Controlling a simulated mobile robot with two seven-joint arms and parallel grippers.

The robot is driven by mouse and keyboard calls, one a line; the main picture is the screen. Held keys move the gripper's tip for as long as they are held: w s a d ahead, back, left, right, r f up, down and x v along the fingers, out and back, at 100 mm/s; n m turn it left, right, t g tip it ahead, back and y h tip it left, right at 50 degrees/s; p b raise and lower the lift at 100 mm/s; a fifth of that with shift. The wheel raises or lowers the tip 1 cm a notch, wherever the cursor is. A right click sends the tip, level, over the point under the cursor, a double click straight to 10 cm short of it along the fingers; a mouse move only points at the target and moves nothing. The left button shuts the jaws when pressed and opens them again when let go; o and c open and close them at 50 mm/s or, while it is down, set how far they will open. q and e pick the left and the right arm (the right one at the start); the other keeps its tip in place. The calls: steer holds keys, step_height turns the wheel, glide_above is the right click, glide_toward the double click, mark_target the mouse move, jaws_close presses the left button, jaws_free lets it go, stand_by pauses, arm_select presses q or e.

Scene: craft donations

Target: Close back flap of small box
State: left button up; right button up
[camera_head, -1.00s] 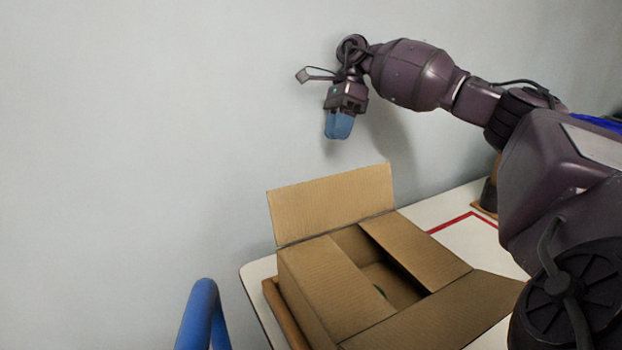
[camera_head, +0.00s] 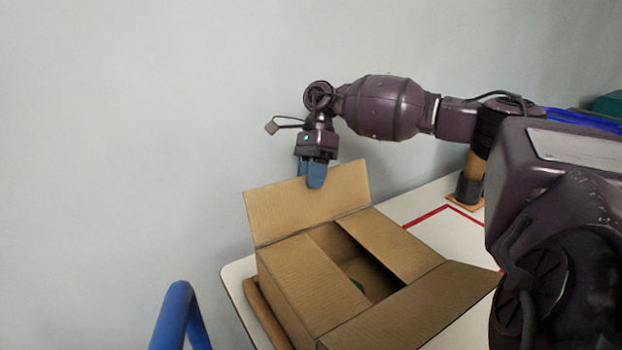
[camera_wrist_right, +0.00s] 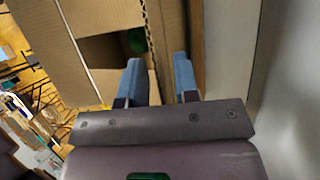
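The small box (camera_head: 285,290) is an open brown cardboard carton on the white table. Its back flap (camera_head: 290,213) stands up, leaning slightly back toward the wall. My right gripper (camera_head: 311,174) points down at the flap's top edge. One blue finger shows in front of the flap, and the other is partly hidden at the edge. In the right wrist view the fingers (camera_wrist_right: 157,82) are apart, with a corrugated cardboard edge (camera_wrist_right: 150,45) between them. I cannot tell whether they touch the flap. My left gripper is out of view.
The left flap (camera_head: 312,280) and right flap (camera_head: 395,243) lie inward with a gap between them; the front flap (camera_head: 425,310) slopes outward. A green item (camera_head: 358,285) shows inside. A blue tube (camera_head: 178,318) stands at lower left. The grey wall (camera_head: 120,130) is close behind.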

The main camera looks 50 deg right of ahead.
steer(key=shift+a+f, duration=0.15)
steer(key=shift+f, duration=0.1)
steer(key=shift+c, duration=0.4)
jaws_close()
